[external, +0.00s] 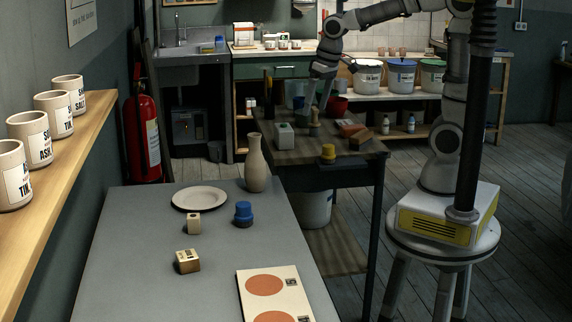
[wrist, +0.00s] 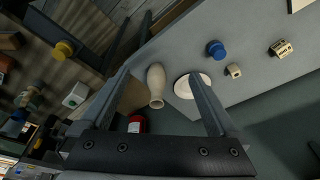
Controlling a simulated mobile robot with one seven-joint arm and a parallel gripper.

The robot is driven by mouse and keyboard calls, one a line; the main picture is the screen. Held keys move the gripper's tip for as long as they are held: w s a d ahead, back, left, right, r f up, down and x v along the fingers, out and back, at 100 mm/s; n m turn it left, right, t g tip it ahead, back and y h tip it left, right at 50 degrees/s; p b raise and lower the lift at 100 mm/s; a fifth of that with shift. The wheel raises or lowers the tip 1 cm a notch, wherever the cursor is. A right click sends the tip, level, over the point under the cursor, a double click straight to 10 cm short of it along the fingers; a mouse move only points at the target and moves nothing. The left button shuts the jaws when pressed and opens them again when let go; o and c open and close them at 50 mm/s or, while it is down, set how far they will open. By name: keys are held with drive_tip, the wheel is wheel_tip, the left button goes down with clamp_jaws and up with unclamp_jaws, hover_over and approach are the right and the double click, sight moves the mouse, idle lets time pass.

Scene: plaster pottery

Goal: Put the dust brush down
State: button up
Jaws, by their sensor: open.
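What looks like the dust brush (external: 315,124), small with a tan top and a dark lower part, stands upright on the dark wooden worktable (external: 345,172). It also seems to show at the left edge of the wrist view (wrist: 33,92), small and dim. My gripper (external: 317,106) is above the worktable near the brush, with its fingers spread. In the wrist view my gripper (wrist: 157,74) is open with nothing held between its fingers. I cannot tell the exact gap between fingertips and brush.
A white-and-green box (external: 285,134), a yellow-topped item (external: 328,153) and brown blocks (external: 352,131) crowd the brush. A tall vase (external: 256,165), a plate (external: 200,198) and a blue-capped item (external: 243,213) stand on the grey table (external: 130,250).

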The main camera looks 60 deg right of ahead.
drive_tip(key=s+d+t, duration=0.1)
drive_tip(key=s+d, duration=0.3)
drive_tip(key=s, duration=0.2)
drive_tip(key=s+d+r+t, duration=0.1)
drive_tip(key=s+d, duration=0.4)
drive_tip(key=s, duration=0.2)
drive_tip(key=shift+s+r+t+h, duration=0.15)
drive_tip(key=shift+s+t+h, duration=0.15)
drive_tip(key=shift+t, duration=0.1)
drive_tip(key=shift+r+p, duration=0.85)
